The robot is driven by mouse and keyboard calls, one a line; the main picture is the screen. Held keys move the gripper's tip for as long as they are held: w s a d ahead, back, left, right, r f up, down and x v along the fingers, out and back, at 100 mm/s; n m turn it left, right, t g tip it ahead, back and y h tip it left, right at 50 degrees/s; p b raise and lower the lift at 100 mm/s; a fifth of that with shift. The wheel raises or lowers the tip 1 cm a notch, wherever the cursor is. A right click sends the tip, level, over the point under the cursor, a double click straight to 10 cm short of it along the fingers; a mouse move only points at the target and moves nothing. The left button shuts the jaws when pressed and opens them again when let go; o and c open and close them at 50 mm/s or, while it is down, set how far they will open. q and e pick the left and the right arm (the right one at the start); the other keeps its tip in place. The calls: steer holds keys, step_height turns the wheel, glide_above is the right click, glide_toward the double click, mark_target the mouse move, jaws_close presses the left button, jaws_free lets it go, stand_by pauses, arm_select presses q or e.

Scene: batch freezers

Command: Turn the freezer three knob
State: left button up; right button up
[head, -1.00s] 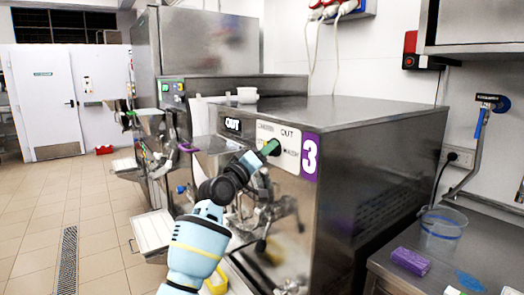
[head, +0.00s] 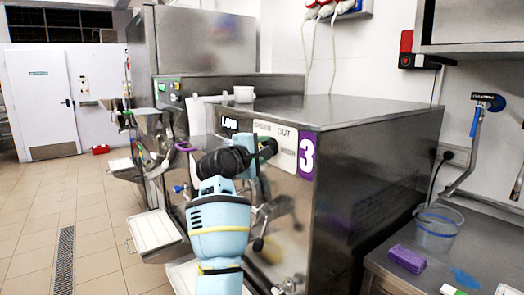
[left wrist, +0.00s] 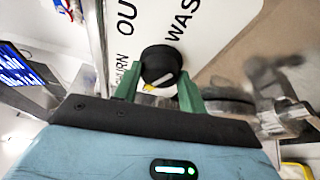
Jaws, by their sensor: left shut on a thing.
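Freezer three (head: 375,165) is a steel machine with a purple "3" label on its front corner. Its round black knob (left wrist: 160,67) with a white pointer mark sits on a white panel (left wrist: 210,30) lettered "OUT" and "WAS…". My left gripper (left wrist: 158,80) has its green fingers on both sides of the knob, shut on it. In the head view the knob (head: 270,147) shows at the end of my left arm, which partly hides the freezer front. A small lit display (head: 230,124) beside the panel seems to read "LOW". My right gripper is not in view.
A steel counter at right holds a clear bucket (head: 437,228) and a purple sponge (head: 407,259). Another freezer (head: 170,125) stands to the left. The tiled floor at left is open.

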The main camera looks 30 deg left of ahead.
arm_select(q)
steer(key=shift+r+n+g+h, duration=0.2)
steer(key=shift+r+n+g, duration=0.15)
steer(key=shift+n, duration=0.6)
steer(key=shift+r+n+g+h, duration=0.2)
steer(key=shift+n+g, duration=0.15)
steer(key=shift+n, duration=0.6)
steer(key=o, duration=0.8)
steer(key=shift+w, duration=0.1)
steer(key=shift+o, duration=0.9)
steer(key=shift+w+d+f, duration=0.15)
steer(key=shift+w+f, duration=0.05)
steer(key=shift+f, duration=0.05)
steer(key=shift+s, duration=0.55)
steer(key=s+r, duration=0.1)
steer(key=s, duration=0.5)
steer(key=shift+s+r, duration=0.25)
steer(key=shift+s, duration=0.05)
steer(key=shift+a, duration=0.2)
